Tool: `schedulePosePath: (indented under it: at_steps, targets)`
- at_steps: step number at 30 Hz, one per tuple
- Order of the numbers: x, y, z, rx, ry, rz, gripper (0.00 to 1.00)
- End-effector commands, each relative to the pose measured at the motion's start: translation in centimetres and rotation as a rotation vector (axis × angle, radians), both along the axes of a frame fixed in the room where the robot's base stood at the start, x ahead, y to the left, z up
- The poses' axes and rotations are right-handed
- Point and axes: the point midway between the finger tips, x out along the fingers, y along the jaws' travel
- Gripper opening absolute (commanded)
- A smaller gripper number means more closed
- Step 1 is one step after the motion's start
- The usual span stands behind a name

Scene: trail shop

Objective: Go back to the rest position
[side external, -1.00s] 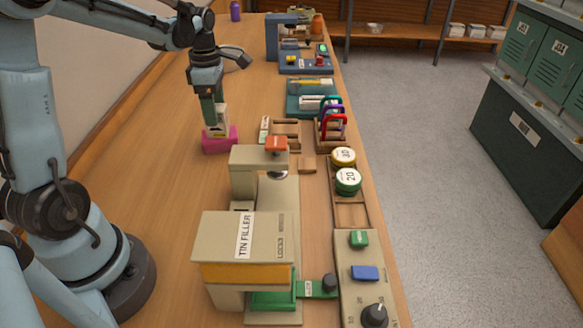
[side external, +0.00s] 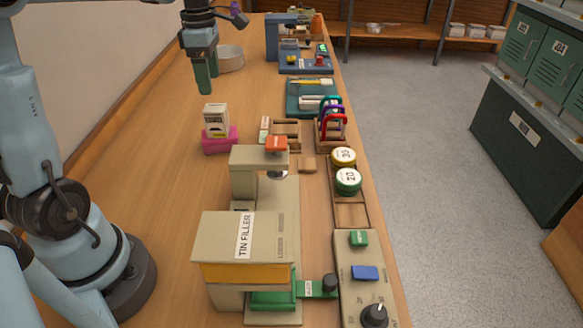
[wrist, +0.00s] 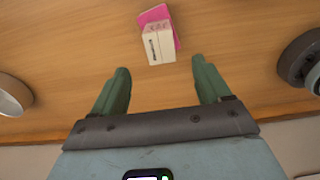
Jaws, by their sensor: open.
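My gripper (side external: 203,80) hangs in the air above the wooden bench, fingers pointing down. In the wrist view my gripper (wrist: 162,92) has its two green fingers wide apart with nothing between them. A small cream box with a dark label (side external: 215,119) stands upright in a pink holder (side external: 220,145), below and apart from the fingers. In the wrist view the cream box (wrist: 157,46) and the pink holder (wrist: 155,14) lie beyond the fingertips.
A beige tin filler (side external: 240,240) stands at the front, with a control panel (side external: 362,290) on its right. Round tins (side external: 348,181), a rack of coloured carabiners (side external: 332,128) and a round bowl (side external: 230,60) are on the bench (side external: 150,160). Left of the holder the bench is clear.

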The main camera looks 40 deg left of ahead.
Motion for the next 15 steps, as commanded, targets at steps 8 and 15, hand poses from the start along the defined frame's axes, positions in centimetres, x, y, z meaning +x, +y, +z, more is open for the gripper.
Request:
schedulePosePath:
  at_steps: [8,15]
  targets:
    - [0.0,0.0,-2.1,0.0,0.0,0.0,0.77]
    - [0.1,0.0,-5.7,0.0,0.0,0.0,0.77]
